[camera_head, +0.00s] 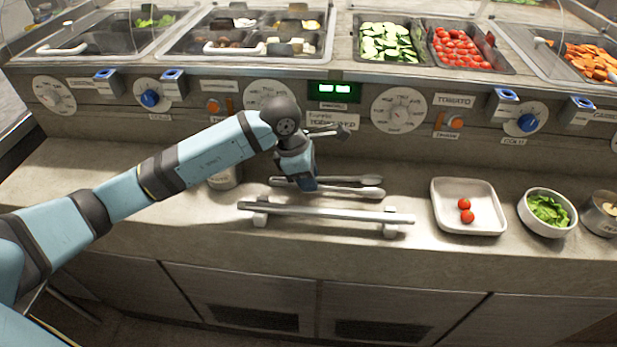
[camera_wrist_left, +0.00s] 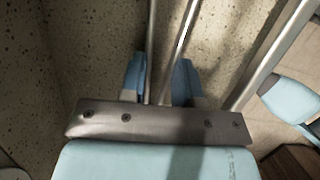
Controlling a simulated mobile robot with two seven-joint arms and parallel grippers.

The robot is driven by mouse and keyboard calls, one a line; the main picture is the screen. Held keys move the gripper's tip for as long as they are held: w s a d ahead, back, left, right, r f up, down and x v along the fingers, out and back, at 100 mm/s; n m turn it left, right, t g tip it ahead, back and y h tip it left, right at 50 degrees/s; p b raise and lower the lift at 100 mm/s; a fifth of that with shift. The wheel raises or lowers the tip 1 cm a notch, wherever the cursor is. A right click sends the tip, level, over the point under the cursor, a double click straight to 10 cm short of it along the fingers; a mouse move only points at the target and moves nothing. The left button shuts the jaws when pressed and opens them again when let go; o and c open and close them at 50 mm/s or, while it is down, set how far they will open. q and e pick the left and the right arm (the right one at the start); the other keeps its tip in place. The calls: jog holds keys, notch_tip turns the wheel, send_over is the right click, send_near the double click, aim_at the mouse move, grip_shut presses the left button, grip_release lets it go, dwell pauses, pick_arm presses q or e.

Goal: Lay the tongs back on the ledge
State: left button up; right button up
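The metal tongs (camera_head: 350,191) lie lengthwise over the counter ledge (camera_head: 420,165), behind a raised metal bar (camera_head: 330,213); I cannot tell whether they touch the ledge. My left gripper (camera_head: 302,186) reaches down onto their left part. In the left wrist view the tongs (camera_wrist_left: 186,32) run between the two blue fingers of the left gripper (camera_wrist_left: 160,82). The fingers sit close against the two tong arms and look shut on them. The gripper hides part of the tongs in the head view.
A white tray (camera_head: 443,222) with two cherry tomatoes (camera_head: 465,210) stands right of the bar. A bowl of greens (camera_head: 547,210) and a metal pot (camera_head: 600,215) stand further right. A small container (camera_head: 224,178) is behind my left forearm. Knobs line the panel behind.

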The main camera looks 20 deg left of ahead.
pick_arm(q)
jog(key=shift+f, duration=0.2)
jog(key=o, duration=0.6)
jog(key=shift+c, duration=0.2)
pick_arm(e)
jog(key=shift+r, duration=0.1)
pick_arm(q)
jog(key=shift+r, duration=0.15)
jog(key=p+v, duration=0.1)
jog(key=v, duration=1.1)
jog(key=shift+p, duration=0.3)
pick_arm(e)
jog(key=shift+s+d, duration=0.1)
jog(key=shift+d, duration=0.05)
